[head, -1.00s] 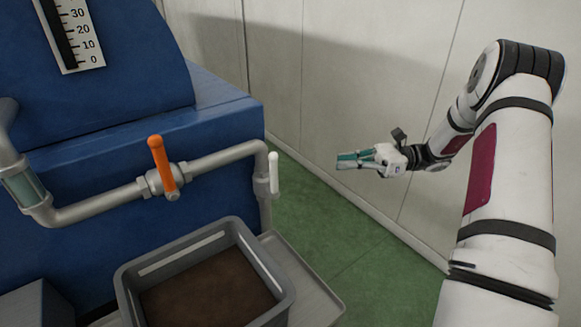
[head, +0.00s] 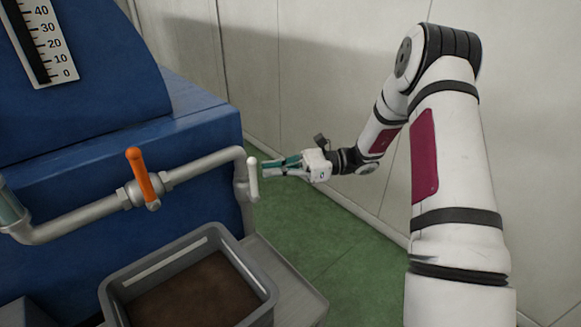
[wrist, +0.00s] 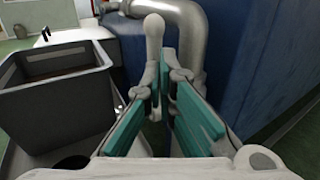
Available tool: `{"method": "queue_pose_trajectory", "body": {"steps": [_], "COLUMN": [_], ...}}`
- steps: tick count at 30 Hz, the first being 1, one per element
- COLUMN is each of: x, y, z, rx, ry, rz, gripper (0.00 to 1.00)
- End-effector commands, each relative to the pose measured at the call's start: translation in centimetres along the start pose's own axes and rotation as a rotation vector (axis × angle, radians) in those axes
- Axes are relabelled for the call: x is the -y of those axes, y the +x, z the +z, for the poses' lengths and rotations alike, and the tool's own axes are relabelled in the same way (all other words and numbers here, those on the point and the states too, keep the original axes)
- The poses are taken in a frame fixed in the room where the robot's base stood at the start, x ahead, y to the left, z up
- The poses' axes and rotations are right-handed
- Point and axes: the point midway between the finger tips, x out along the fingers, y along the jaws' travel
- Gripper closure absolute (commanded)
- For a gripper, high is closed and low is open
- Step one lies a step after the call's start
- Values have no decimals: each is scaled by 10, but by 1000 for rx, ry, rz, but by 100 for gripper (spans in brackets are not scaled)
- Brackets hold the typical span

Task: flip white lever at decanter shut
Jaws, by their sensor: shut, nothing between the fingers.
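The white lever (head: 253,178) stands upright on the right end of the grey pipe, in front of the blue machine. In the wrist view the white lever (wrist: 154,38) rises just beyond the fingertips. My gripper (head: 264,168) points left at the lever from its right side, with its tips very close to it; I cannot tell whether they touch. In the wrist view my gripper (wrist: 161,85) is shut with nothing between its green-padded fingers. The lever's lower part is partly hidden behind the fingers.
An orange lever (head: 141,176) sits on the same pipe (head: 85,212), further left. A grey crate (head: 262,283) with brown contents stands below on a grey surface (head: 292,281). The blue machine (head: 205,120) carries a scale (head: 41,40). Green floor lies open beside the pale wall.

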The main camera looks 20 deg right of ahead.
Motion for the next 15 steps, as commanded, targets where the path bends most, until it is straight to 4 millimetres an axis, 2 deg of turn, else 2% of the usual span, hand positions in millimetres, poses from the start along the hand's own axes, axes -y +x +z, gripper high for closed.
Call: {"method": "queue_pose_trajectory", "body": {"steps": [4, 15], "x": [-1, 0], "y": [9, 10], "z": [0, 0], "rx": [0, 0], "ry": [1, 0], "rz": [2, 1], "gripper": [100, 100]}}
